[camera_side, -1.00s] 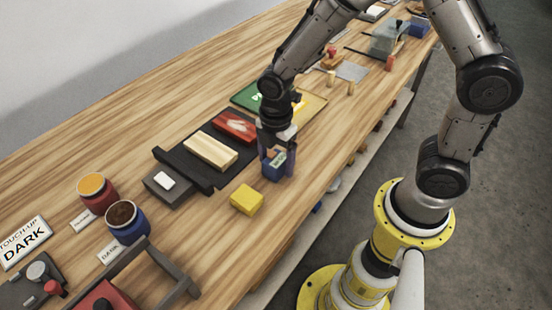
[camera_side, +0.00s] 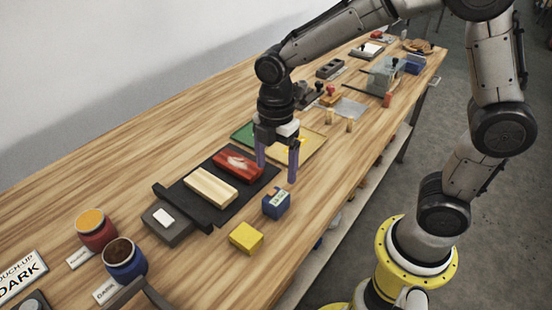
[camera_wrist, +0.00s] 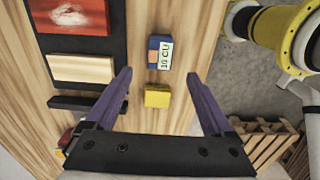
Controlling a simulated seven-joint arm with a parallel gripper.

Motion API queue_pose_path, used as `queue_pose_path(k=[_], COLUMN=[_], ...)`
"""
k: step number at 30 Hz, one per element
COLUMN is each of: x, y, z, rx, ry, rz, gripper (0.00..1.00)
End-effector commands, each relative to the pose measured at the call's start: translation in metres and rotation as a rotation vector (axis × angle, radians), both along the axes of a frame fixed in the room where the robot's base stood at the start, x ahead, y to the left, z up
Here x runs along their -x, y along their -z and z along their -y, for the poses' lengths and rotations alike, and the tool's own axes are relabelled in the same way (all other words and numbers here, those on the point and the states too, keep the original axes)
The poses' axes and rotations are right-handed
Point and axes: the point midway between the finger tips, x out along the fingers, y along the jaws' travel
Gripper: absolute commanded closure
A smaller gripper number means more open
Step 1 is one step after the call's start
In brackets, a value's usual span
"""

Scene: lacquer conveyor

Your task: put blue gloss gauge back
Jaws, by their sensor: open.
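The blue gloss gauge (camera_side: 276,204) stands on the wooden bench, a small blue block with a pale label on one face. In the wrist view the gauge (camera_wrist: 159,52) shows beyond the fingertips, its label reading something like "10 CU". A yellow block (camera_side: 246,238) sits on the bench close to the gauge, apart from it; it also shows in the wrist view (camera_wrist: 157,96). My gripper (camera_side: 277,173) is open and empty, raised above the bench, up and behind the gauge in the side view. Its purple fingers are spread wide in the wrist view (camera_wrist: 160,78).
A black conveyor (camera_side: 226,211) carries a pale wood panel (camera_side: 211,187) and a red panel (camera_side: 238,165), left of the gauge. A green and yellow mat (camera_side: 311,147) lies behind. Paint jars (camera_side: 125,262) stand at front left.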

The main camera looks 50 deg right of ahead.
Motion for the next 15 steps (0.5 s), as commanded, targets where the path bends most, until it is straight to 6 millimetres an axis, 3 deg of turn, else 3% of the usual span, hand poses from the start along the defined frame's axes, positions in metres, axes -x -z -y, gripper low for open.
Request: queue_pose_path(k=[10,15], x=[0.003,0.029], y=[-0.020,-0.053], z=[0.003,0.021], rx=[-0.003,-0.036], ry=[0.035,0.322], rz=[0.014,0.105], gripper=[0.13,0.13])
